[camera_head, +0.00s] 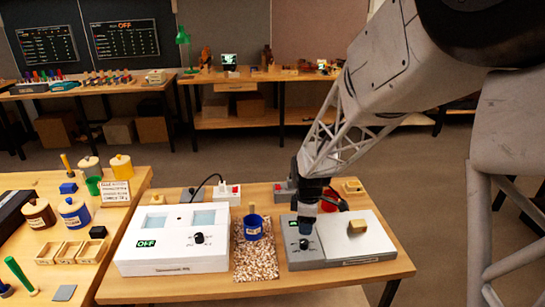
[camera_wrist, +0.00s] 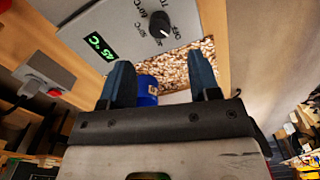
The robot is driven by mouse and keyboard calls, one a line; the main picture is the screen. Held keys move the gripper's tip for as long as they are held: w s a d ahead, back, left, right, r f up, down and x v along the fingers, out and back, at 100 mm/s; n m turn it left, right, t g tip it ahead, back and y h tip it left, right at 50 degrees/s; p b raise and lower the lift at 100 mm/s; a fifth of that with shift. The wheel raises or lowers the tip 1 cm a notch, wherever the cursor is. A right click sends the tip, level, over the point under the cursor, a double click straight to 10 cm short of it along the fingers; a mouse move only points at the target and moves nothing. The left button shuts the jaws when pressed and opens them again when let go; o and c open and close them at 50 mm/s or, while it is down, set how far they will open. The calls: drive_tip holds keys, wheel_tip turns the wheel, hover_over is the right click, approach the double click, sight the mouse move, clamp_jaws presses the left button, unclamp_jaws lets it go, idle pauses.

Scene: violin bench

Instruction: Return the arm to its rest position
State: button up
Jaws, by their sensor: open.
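My arm (camera_head: 375,75) reaches from the upper right down to the middle bench.
A white box (camera_head: 170,262) with an OFF display stands left. Between them a blue cup (camera_head: 252,227) stands on a speckled mat (camera_head: 256,265). The left table (camera_head: 20,180) holds jars and trays. Floor is open behind the benches.

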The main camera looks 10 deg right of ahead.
drive_tip(key=s+r+m+t, duration=0.1)
drive_tip(key=s+r+m, duration=0.4)
drive_tip(key=s, duration=0.5)
drive_tip(key=s+r+m, duration=0.5)
drive_tip(key=s+r, duration=0.2)
drive_tip(key=s, duration=0.3)
drive_tip(key=s+d+r+m+t, duration=0.1)
drive_tip(key=s+r+m, duration=0.4)
drive_tip(key=s, duration=0.5)
drive_tip(key=shift+r+t, duration=0.3)
drive_tip(key=shift+r, duration=0.45)
